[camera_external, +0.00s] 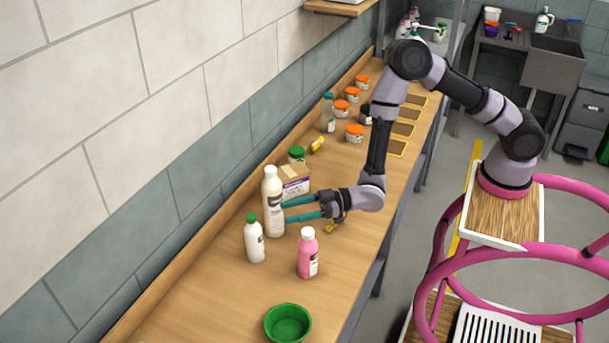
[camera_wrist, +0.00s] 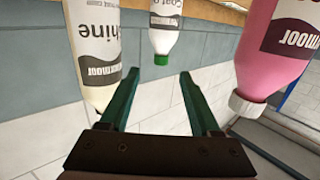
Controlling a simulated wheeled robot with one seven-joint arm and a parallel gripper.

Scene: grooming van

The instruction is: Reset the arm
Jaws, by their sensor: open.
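My gripper (camera_external: 287,211) is low over the wooden counter, its two green fingers pointing left and spread apart. In the wrist view my gripper (camera_wrist: 158,77) has nothing between its fingers. A tall white bottle (camera_external: 272,190) stands right by the fingertips; in the wrist view the tall bottle (camera_wrist: 95,45) is outside the left finger, and I cannot tell whether they touch. A smaller white bottle (camera_external: 254,243) with a green cap stands farther ahead; it also shows in the wrist view (camera_wrist: 165,20). A pink bottle (camera_external: 307,257) stands to the side, at right in the wrist view (camera_wrist: 285,45).
A cardboard box (camera_external: 293,181) and a green-lidded jar (camera_external: 296,154) stand behind the gripper. A yellow item (camera_external: 317,144) and several orange-lidded jars (camera_external: 354,132) lie farther back. A green bowl (camera_external: 288,323) sits at the near end. The tiled wall (camera_external: 150,80) bounds the counter's left.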

